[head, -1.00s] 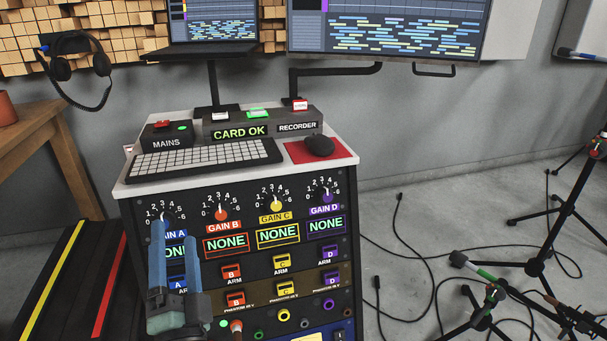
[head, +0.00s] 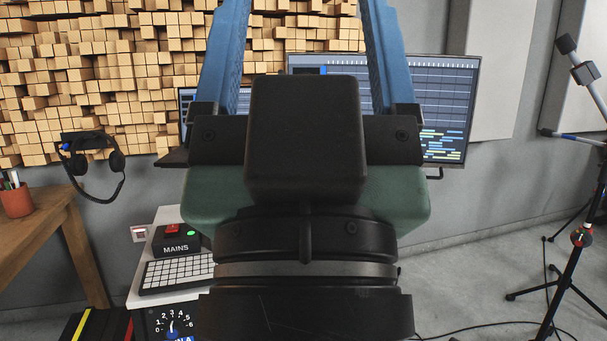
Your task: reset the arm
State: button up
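My gripper (head: 303,45) is raised close in front of the head camera and fills the middle of the view. Its two blue fingers point up and stand wide apart, with the wooden wall showing between them. Nothing is held between the fingers; their tips run out at or near the top edge. The black and green gripper body and wrist hide most of the equipment rack and part of the monitor.
A monitor (head: 447,110) is behind my gripper. Headphones (head: 92,160) hang above a wooden table (head: 45,222) at left. Stands (head: 571,270) are at right.

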notch_tip(320, 180, up, 28)
jog(key=p, duration=2.5)
jog(key=shift+f, duration=0.15)
jog(key=shift+a, duration=0.1)
